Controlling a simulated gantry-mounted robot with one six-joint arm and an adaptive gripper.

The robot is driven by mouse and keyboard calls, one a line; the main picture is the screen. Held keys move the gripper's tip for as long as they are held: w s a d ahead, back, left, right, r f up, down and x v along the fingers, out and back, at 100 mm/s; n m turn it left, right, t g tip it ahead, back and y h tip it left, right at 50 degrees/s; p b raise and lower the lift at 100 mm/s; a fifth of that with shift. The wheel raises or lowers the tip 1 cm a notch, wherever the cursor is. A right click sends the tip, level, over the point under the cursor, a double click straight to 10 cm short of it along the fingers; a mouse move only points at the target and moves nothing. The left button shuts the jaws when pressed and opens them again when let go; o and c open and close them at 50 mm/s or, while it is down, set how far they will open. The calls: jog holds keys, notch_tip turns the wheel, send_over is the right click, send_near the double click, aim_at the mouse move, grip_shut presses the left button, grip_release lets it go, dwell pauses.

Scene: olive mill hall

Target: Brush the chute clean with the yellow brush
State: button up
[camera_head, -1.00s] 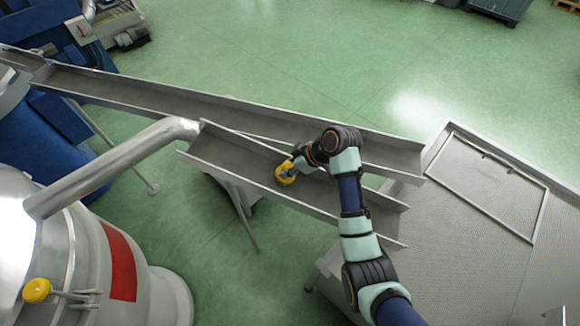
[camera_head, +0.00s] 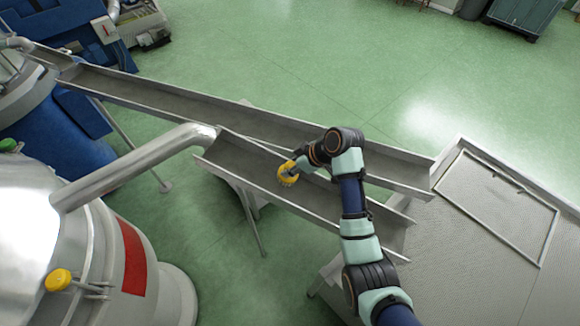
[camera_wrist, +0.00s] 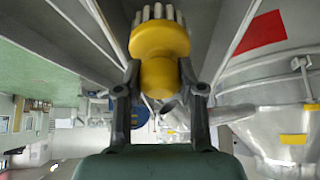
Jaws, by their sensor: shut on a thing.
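A yellow round brush (camera_head: 287,174) with pale bristles hangs in my gripper (camera_head: 296,166). In the wrist view, my gripper (camera_wrist: 159,78) has its two fingers shut around the neck of the brush (camera_wrist: 160,42), bristles pointing away from the palm. In the head view the brush is over the short near metal chute (camera_head: 236,161), about mid-length. I cannot tell whether the bristles touch the floor of the chute. My arm hides part of this chute's right half. A longer metal chute (camera_head: 165,97) runs behind it.
A steel pipe (camera_head: 135,165) from a large steel vessel (camera_head: 88,235) ends by the near chute's left end. A yellow knob (camera_head: 58,280) sticks out from the vessel. A metal platform (camera_head: 460,275) lies at right. Open green floor (camera_head: 330,60) spreads behind the chutes.

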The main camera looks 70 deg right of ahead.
jog(key=shift+s+r, duration=0.25)
jog(key=shift+r, duration=0.95)
jog(key=shift+s+r, duration=0.2)
jog(key=shift+r, duration=0.55)
jog(key=shift+s+r, duration=0.15)
jog(key=shift+r, duration=0.6)
